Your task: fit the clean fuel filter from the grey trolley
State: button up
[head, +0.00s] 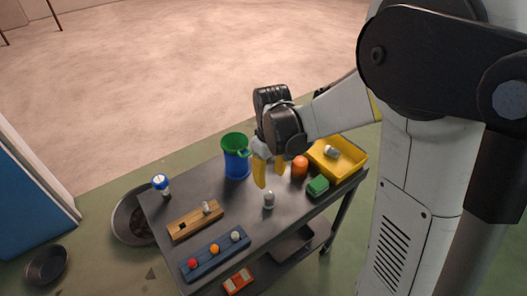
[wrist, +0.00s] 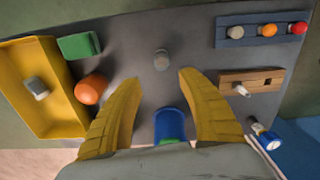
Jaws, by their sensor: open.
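My gripper (head: 270,178) is open and empty above the grey trolley (head: 200,200), its yellow fingers pointing down. In the wrist view, a small grey capped cylinder (wrist: 161,61) stands upright on the trolley top, just beyond the gap between the fingertips (wrist: 159,78). The head view also shows this cylinder (head: 269,201), apart from the fingers. A second small, pale grey cylinder (head: 331,152) lies in the yellow tray (head: 350,172); it also shows in the wrist view (wrist: 36,87). I cannot tell which one is the clean fuel filter.
An orange ball-like thing (head: 299,168) and green block (head: 318,186) stand near the tray. A blue cup with green rim (head: 236,160) is close to my fingers. A wooden block (head: 195,222), blue rack of balls (head: 216,256) and blue-white item (head: 160,183) are left.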

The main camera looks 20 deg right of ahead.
aim_at(269, 195)
jog(key=shift+s+a+f+b, duration=0.15)
jog(key=shift+s+f+b, duration=0.2)
jog(key=shift+f+b, duration=0.15)
notch_tip(269, 195, down, 9)
jog(key=b, duration=0.6)
jog(key=shift+w+r+b, duration=0.1)
jog(key=shift+b, duration=0.3)
jog(key=c, duration=1)
jog(key=shift+r, duration=0.15)
jog(key=shift+r+p, duration=2.7)
jog(key=shift+r, duration=0.7)
